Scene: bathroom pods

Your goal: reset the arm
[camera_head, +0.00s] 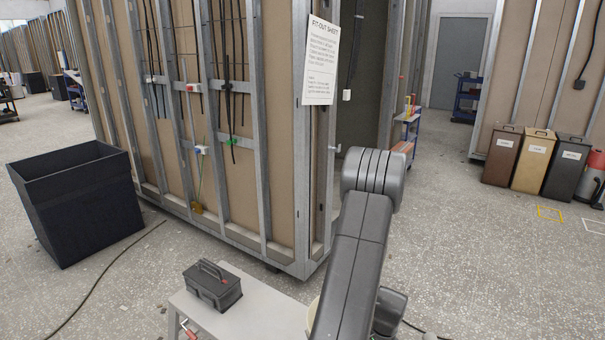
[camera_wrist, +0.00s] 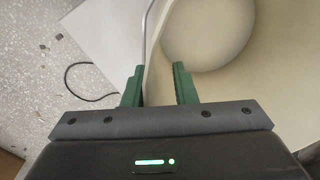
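My arm (camera_head: 355,250) reaches forward and bends at a thick grey joint in the head view. My gripper is hidden there. In the wrist view my gripper (camera_wrist: 158,84) has two green fingers standing apart, with a visible gap between them. A cream bucket (camera_wrist: 270,70) is below, seen from above with its round bottom inside. Its near wall edge and a thin grey wire handle (camera_wrist: 147,30) run down towards the gap between the fingers. I cannot tell whether either finger touches the wall. A sliver of the bucket (camera_head: 312,312) shows beside my arm in the head view.
A pale low bench (camera_head: 262,312) carries a black toolbox (camera_head: 212,285) at the front. A black open bin (camera_head: 80,205) stands left. A framed pod wall (camera_head: 250,150) with a notice sheet (camera_head: 321,62) rises ahead. Several labelled bins (camera_head: 535,160) stand right. A dark cable lies on the floor.

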